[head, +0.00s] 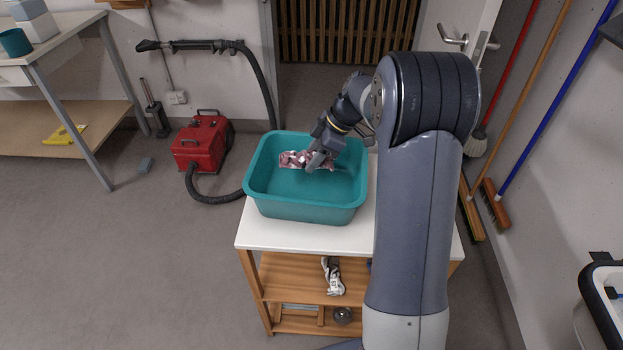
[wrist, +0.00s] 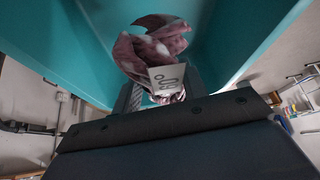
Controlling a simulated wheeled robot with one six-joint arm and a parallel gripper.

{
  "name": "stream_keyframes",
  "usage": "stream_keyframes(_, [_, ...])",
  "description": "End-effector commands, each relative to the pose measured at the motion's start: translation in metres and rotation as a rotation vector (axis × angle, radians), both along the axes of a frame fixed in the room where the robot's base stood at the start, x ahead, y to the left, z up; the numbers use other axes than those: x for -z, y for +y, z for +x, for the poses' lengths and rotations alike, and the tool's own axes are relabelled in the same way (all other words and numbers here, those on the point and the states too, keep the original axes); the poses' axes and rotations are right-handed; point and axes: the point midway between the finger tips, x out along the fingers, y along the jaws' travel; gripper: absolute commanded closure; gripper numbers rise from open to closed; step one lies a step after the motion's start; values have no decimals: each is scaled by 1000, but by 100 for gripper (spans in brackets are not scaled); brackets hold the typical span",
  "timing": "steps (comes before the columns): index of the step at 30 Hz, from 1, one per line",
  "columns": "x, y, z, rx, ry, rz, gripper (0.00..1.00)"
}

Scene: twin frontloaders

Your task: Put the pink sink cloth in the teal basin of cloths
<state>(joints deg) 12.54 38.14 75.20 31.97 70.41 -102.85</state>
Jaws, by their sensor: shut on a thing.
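The teal basin (head: 305,211) stands on the white top of a small wooden shelf unit. The pink cloth (head: 293,159) is crumpled, with white patches, and shows inside the basin's outline near its back wall. My gripper (head: 318,162) reaches in over the basin from the right and is shut on the cloth. In the wrist view the pink cloth (wrist: 150,45) bunches out beyond the fingers (wrist: 155,95), with teal basin walls (wrist: 235,40) on both sides. I cannot tell whether the cloth touches the basin floor. No other cloths show in the basin.
The white top (head: 290,237) has little free room around the basin. A grey-and-white cloth-like thing (head: 333,277) lies on the shelf below. A red vacuum (head: 203,143) with a black hose stands to the left. Brooms (head: 494,203) lean at the right wall.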

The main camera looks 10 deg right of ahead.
Motion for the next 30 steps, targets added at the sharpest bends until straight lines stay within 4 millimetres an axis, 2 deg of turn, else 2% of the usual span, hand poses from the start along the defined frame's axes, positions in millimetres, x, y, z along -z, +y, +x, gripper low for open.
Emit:
stream_keyframes(3, [19,0,0,1,2,0,81])
stream_keyframes(8, [30,-1,0,1,0,0,81])
stream_keyframes(15, [61,-1,-1,2,2,0,81])
stream_keyframes(30, [69,-1,0,1,-2,0,81])
